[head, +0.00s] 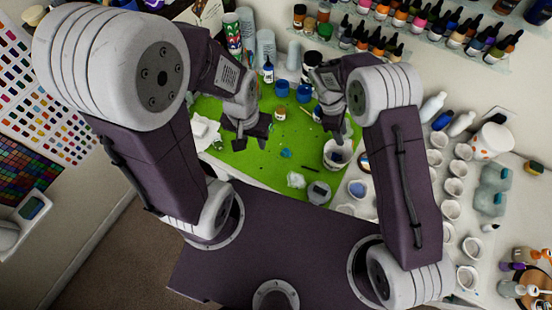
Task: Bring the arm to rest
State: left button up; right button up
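My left gripper (251,139) hangs over the left part of the green mat (240,165), its dark fingertips a little apart with nothing seen between them. My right gripper (338,134) is over the mat's right part, just above a white tub (336,155) in the picture. Its fingers are partly hidden by its own wrist, so its opening is unclear. I see no object held in either gripper. Both arms are bent and reach forward over the table.
Small cups and jars, among them a blue cup (282,87), stand at the mat's back. Several white cups (453,187) and bottles crowd the right side. A rack of dropper bottles (405,15) lines the back wall. The mat's centre is mostly clear.

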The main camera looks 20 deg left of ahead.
jog(key=shift+a+r, duration=0.3)
jog(key=shift+r, duration=0.3)
